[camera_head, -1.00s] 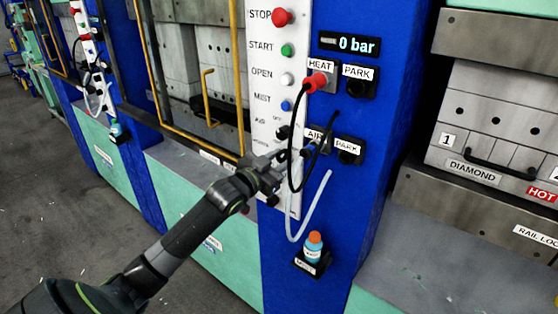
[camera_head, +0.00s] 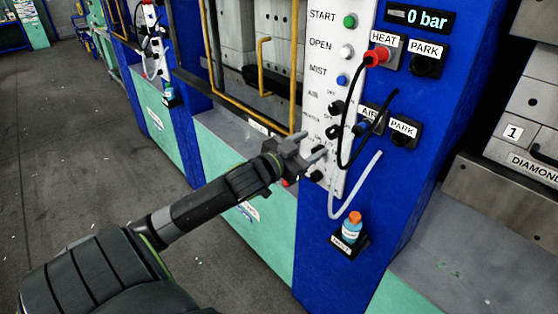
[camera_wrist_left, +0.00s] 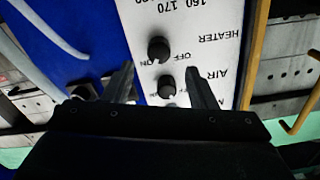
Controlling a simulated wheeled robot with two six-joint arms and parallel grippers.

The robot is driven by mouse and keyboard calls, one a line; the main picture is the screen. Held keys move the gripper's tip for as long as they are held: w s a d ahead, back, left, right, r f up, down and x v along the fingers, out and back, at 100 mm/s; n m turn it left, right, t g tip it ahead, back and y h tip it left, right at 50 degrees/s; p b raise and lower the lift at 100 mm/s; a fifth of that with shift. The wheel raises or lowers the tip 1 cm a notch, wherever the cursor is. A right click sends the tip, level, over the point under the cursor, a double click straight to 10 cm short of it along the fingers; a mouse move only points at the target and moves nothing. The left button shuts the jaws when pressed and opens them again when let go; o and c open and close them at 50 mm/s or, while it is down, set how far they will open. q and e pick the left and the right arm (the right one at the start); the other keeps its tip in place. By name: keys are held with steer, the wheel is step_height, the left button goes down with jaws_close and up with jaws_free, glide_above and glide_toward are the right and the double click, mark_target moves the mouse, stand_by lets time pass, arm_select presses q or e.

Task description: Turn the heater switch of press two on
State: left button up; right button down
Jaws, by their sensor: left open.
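The white control panel (camera_head: 325,70) is on a blue press column. The heater switch (camera_head: 334,131) is a small black round knob low on this panel, below the air knob (camera_head: 337,106). My left gripper (camera_head: 315,146) is open in front of the lower panel, left of and slightly below the heater knob. The left wrist view shows the panel upside down: the heater knob (camera_wrist_left: 158,48) is just beyond the two fingertips (camera_wrist_left: 160,68), near OFF and ON marks. The air knob (camera_wrist_left: 167,87) appears between the fingers. Neither finger visibly grips a knob. Its pointer setting is unclear.
A black cable (camera_head: 343,145) and a white hose (camera_head: 340,212) hang at the panel's right side. HEAT (camera_head: 385,52) and AIR sockets sit right of it. A bottle (camera_head: 351,229) stands on a small black shelf below. A yellow guard frame (camera_head: 212,90) is to the left.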

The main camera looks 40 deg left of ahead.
arm_select(q)
steer(key=s+p, duration=0.1)
steer(key=s, duration=0.9)
steer(key=shift+a+p, duration=0.35)
steer(key=shift+p, duration=0.05)
